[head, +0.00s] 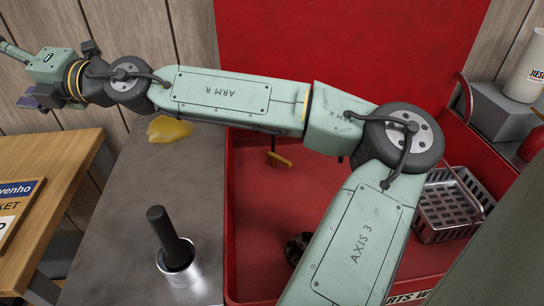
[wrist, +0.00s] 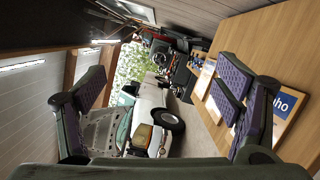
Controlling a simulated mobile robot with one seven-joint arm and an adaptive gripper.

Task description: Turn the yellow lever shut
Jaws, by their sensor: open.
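The yellow lever (head: 280,159) is a small handle on a dark stem inside the red basin (head: 255,205), near its back wall. In the head view it shows just below my outstretched arm. I cannot tell from this view whether its valve is open or shut. My gripper (head: 40,98) is at the far left of the head view, well away from the lever. In the wrist view my gripper (wrist: 165,90) has its purple-padded fingers wide apart with nothing between them. The lever is not in the wrist view.
A black-handled tool stands in a metal cup (head: 178,272) on the grey bench (head: 130,225), with a yellow crumpled item (head: 168,129) behind. A wire basket (head: 450,205) sits at the basin's right. A wooden table (head: 45,180) is at left. The red lid (head: 350,40) rises behind.

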